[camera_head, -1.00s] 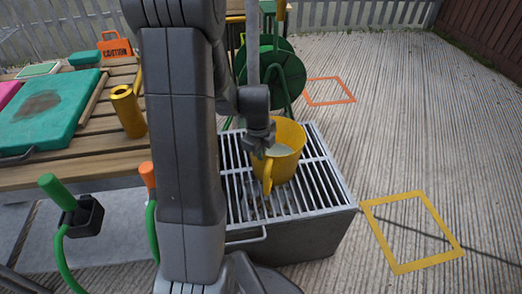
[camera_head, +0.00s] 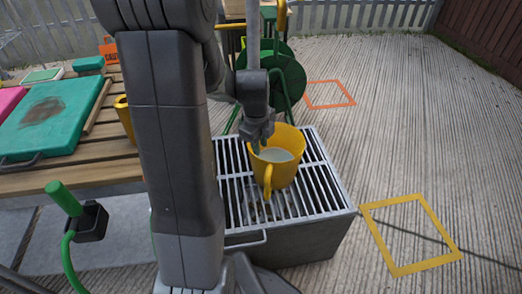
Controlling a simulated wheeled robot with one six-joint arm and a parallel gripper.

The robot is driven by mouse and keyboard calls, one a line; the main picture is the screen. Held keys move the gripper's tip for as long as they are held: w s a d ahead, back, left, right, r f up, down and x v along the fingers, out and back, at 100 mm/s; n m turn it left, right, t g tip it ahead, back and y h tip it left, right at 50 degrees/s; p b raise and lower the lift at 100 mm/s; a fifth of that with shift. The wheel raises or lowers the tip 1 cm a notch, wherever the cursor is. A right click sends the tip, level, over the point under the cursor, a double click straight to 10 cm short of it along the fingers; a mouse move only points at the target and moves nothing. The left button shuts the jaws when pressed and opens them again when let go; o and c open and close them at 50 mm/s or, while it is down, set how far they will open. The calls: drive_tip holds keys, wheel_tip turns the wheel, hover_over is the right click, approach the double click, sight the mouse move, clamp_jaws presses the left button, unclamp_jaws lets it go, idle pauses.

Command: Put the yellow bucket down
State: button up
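The yellow bucket (camera_head: 285,170) stands upright on the metal grate (camera_head: 316,206) of a grey box, with its handle toward me. Something pale, perhaps liquid, shows inside it. My gripper (camera_head: 262,140) points down at the bucket's back left rim. Its fingertips overlap the rim in this view. Whether they touch or pinch the rim, I cannot tell.
A yellow square outline (camera_head: 412,234) lies on the ground to the right, and an orange one (camera_head: 329,95) farther back. A green hose reel (camera_head: 280,80) stands behind the grate. A wooden table (camera_head: 70,160) with a teal board (camera_head: 52,115) is at left. Ground on the right is open.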

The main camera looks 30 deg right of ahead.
drive_tip(key=r, duration=0.3)
drive_tip(key=r+p, duration=0.1)
drive_tip(key=r, duration=0.1)
drive_tip(key=shift+s+a, duration=0.15)
drive_tip(key=shift+a, duration=0.15)
